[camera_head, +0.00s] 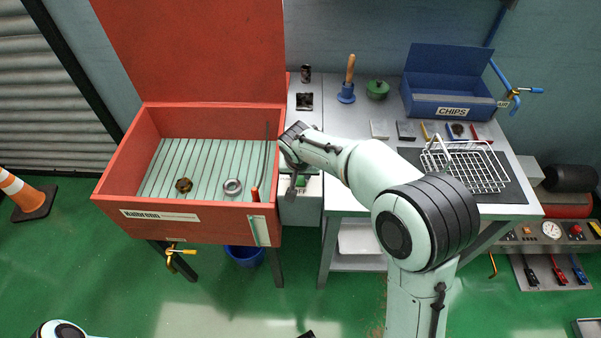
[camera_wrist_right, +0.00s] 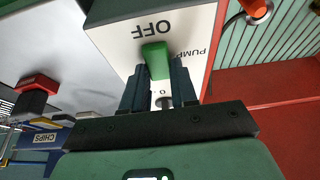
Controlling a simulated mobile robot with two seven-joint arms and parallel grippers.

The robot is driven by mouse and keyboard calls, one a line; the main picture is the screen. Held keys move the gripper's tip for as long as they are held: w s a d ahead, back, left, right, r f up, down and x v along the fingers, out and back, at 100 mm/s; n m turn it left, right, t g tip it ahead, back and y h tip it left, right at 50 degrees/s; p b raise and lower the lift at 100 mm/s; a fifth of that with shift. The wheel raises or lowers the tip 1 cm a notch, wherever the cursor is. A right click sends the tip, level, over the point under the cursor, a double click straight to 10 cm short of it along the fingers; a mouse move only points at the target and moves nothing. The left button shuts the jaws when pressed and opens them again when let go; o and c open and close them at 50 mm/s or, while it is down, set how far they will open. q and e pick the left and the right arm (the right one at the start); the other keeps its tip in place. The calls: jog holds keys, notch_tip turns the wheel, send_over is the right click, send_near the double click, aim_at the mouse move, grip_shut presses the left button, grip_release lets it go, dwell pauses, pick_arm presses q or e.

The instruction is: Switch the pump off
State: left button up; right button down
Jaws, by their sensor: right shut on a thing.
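The pump switch box (camera_wrist_right: 182,22) is a pale box lettered OFF and PUMP, which read upside down in the right wrist view. A green switch lever (camera_wrist_right: 155,60) stands out from its face, with a small "0" mark near it. My right gripper (camera_wrist_right: 157,84) has its dark fingers on either side of the lever and is shut on it. In the head view the box (camera_head: 300,211) is beside the red wash basin, and my right arm and gripper (camera_head: 294,187) cover its top, so the lever is hidden there.
The red basin (camera_head: 172,225) with raised lid holds a brown knob (camera_head: 184,185) and a metal ring (camera_head: 232,187). A blue bucket (camera_head: 245,256) stands below.

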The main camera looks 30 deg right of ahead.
jog(key=c, duration=0.9)
grip_release()
jog(key=shift+r, duration=0.1)
jog(key=p+v, duration=0.1)
jog(key=v, duration=1.2)
